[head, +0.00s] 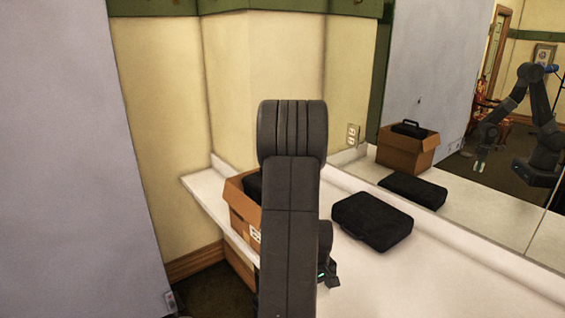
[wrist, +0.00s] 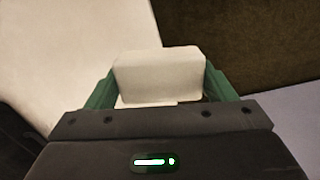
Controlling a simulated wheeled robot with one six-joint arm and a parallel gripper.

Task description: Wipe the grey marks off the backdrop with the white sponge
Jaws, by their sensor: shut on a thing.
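My gripper (wrist: 160,85) is shut on the white sponge (wrist: 158,72), which sits between its two green fingers in the wrist view. In the head view my arm hides the fingers and the sponge. The backdrop (head: 70,150) looks to be the tall pale lavender-grey panel filling the left of the head view. I see no clear grey marks on its face there. A pale lavender surface (wrist: 295,115), perhaps the same panel, shows at the lower right of the wrist view, apart from the sponge.
A white counter (head: 390,290) runs along the mirror (head: 455,195). A black case (head: 372,220) lies on it, right of my arm. A cardboard box (head: 241,212) holding something black stands left, partly behind my arm. The mirror reflects a similar lavender panel with a small dark spot.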

